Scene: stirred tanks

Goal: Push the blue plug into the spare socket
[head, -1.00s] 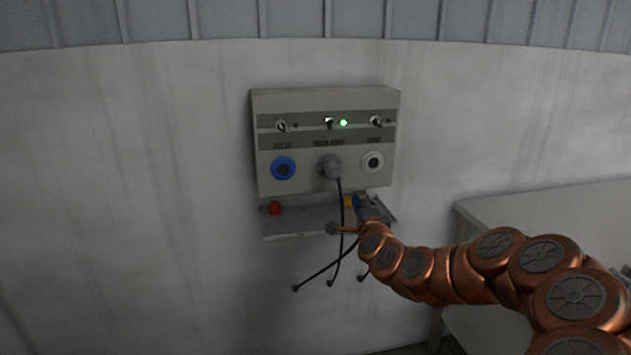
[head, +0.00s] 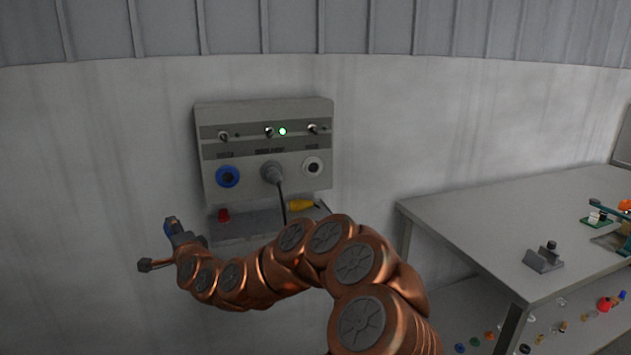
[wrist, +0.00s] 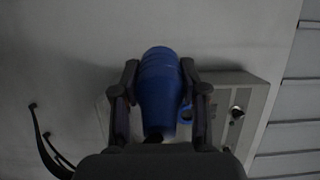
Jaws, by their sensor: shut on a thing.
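My gripper (head: 176,236) is shut on the blue plug (head: 168,227), left of and below the grey wall panel. In the wrist view the blue plug (wrist: 158,85) sits between the two fingers (wrist: 159,100). The panel (head: 265,188) has a blue-ringed socket (head: 228,177) at left, a grey plug (head: 272,173) with a black cable in the middle, and an open white-ringed socket (head: 313,167) at right. The labels are too small to read. The blue plug is apart from the panel. The blue ring partly shows behind it in the wrist view (wrist: 185,115).
A shelf (head: 232,224) under the panel holds a red plug (head: 223,215) and a yellow plug (head: 300,204). Switches and a green lamp (head: 282,131) line the panel's top. A grey table (head: 470,222) with small items stands at right. The wall left is clear.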

